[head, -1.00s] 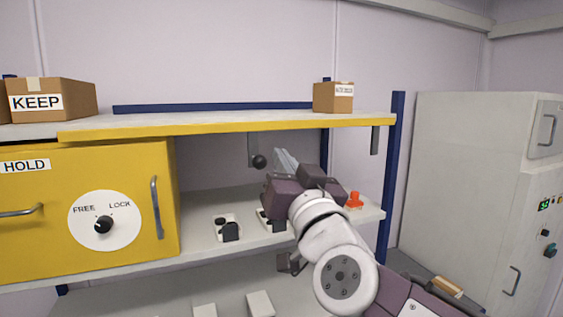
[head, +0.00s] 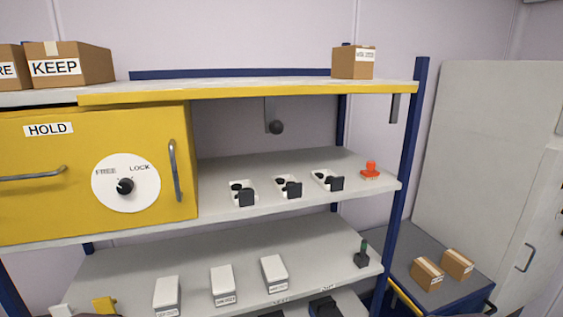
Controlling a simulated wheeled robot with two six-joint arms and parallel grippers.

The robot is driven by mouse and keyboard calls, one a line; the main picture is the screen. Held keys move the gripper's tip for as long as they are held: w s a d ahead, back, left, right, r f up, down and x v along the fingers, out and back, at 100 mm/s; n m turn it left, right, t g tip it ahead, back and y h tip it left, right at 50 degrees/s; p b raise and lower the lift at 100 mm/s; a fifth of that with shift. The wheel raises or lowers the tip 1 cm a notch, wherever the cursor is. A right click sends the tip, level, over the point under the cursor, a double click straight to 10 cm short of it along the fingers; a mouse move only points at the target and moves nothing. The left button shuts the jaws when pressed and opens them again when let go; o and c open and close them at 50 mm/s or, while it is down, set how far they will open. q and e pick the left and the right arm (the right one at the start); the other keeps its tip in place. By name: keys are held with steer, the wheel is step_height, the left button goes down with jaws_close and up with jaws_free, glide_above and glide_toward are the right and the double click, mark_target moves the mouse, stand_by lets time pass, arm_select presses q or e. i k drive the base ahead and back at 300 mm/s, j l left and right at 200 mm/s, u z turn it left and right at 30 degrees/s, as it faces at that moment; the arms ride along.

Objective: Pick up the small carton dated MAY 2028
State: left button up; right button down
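A small brown carton (head: 352,63) with a white label stands on the top shelf near its right end; its print is too small to read. Two more small brown cartons, a nearer one (head: 427,274) and a farther one (head: 457,264), sit side by side on the blue cabinet at the lower right. I cannot make out a date on any of them.
A yellow HOLD box (head: 60,170) with a FREE/LOCK dial (head: 125,184) fills the left of the rack. A KEEP carton (head: 70,64) stands above it. The middle shelf (head: 215,175) holds several small black-and-white devices and an orange item (head: 370,171). A blue post (head: 408,150) borders the right side.

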mark_target(428, 276)
steer(key=k+l+z, duration=0.1)
steer(key=l, duration=0.55)
steer(key=k+l+z, duration=0.1)
steer(key=l, duration=0.6)
steer(key=k+l+z, duration=0.1)
steer(key=l, duration=0.6)
steer(key=k+l+z, duration=0.1)
steer(key=l, duration=0.55)
